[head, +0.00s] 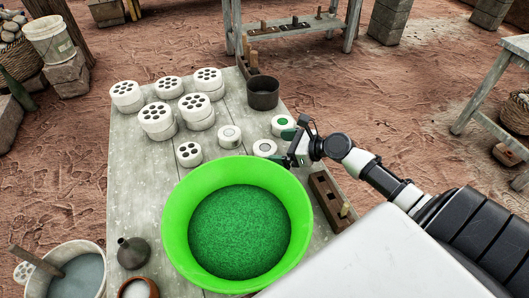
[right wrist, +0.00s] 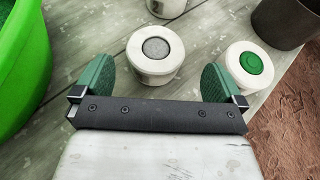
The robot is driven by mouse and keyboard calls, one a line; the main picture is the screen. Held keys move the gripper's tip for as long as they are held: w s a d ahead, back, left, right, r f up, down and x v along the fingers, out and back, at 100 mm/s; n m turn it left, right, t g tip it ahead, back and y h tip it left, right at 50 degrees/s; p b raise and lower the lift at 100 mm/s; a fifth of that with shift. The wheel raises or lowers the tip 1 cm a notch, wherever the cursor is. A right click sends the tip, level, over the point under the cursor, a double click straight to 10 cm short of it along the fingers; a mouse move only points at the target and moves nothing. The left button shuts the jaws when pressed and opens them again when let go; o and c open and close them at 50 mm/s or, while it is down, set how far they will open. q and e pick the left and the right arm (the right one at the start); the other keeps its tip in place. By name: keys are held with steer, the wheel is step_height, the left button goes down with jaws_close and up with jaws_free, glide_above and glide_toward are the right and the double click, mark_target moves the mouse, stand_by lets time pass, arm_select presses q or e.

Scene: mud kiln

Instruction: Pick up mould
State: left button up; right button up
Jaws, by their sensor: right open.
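Small white round moulds stand on the grey wooden table (head: 135,215). One with a grey centre (head: 265,148) is just ahead of my right gripper (head: 286,147). In the right wrist view this grey-centred mould (right wrist: 155,62) shows beyond and between the two green fingers of my open, empty right gripper (right wrist: 157,82). A mould with a green centre (head: 283,125) stands close by one finger; it also shows in the right wrist view (right wrist: 250,68). Another single-centred mould (head: 229,137) stands farther left. Several white moulds with many holes (head: 157,122) stand behind. My left gripper is out of view.
A big green basin (head: 176,232) of green grains stands close to the moulds. A dark pot (head: 263,95) is behind, and a wooden holder (head: 325,200) lies at the right edge.

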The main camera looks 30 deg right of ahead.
mark_target(265, 148)
steer(key=x, duration=0.5)
steer(key=shift+a, duration=0.35)
steer(key=c, duration=1.1)
steer(key=shift+r, duration=0.1)
